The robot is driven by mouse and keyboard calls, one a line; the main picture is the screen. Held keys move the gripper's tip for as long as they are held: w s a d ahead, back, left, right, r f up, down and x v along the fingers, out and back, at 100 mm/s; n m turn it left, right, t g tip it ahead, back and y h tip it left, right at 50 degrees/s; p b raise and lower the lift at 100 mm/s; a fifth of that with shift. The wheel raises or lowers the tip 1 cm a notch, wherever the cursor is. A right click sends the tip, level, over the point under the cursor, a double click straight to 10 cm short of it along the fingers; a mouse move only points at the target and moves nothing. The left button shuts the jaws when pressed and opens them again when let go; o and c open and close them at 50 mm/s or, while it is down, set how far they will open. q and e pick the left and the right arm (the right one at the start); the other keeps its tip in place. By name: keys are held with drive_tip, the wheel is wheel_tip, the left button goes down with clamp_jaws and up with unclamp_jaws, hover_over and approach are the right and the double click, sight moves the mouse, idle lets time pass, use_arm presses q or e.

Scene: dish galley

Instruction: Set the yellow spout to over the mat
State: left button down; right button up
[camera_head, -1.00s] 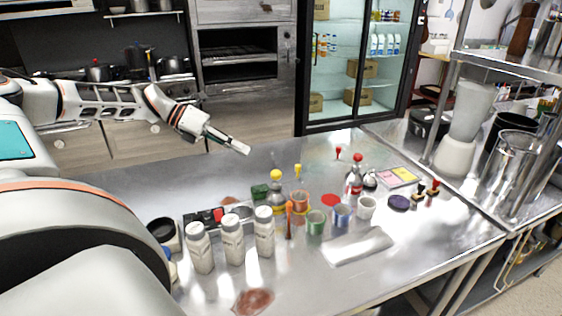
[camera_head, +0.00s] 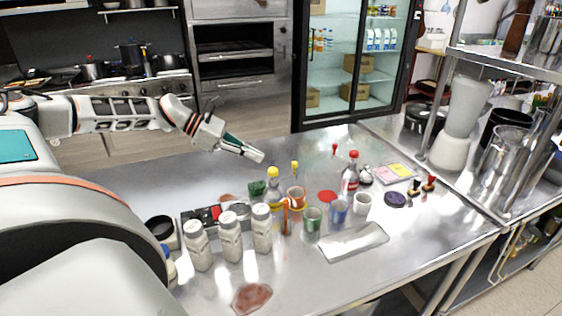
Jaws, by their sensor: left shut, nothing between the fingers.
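A small yellow-topped piece (camera_head: 295,168), which looks like the yellow spout, stands behind an orange cup (camera_head: 296,194). A bottle with a yellow cap (camera_head: 272,174) stands just left of it. A flat pale grey piece (camera_head: 353,242) lies at the front of the counter; I cannot tell whether it is the mat. A pink and yellow flat pad (camera_head: 396,172) lies farther back on the right. My left gripper (camera_head: 257,156) is shut and empty, above the counter, to the left of the yellow piece and apart from it. My right gripper is not in view.
Three white bottles (camera_head: 231,238) stand at the front left. Green (camera_head: 312,219), blue (camera_head: 338,212) and white (camera_head: 362,203) cups stand in the middle. The counter (camera_head: 435,240) has free room at the front right.

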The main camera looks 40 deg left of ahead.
use_arm(q)
drive_tip(key=w+d+f+p, duration=0.1)
drive_tip(key=w+d+f, duration=0.1)
drive_tip(key=w+d, duration=0.3)
drive_tip(key=shift+w+d+f, duration=0.15)
drive_tip(key=shift+d+f, duration=0.05)
drive_tip(key=shift+d, duration=0.05)
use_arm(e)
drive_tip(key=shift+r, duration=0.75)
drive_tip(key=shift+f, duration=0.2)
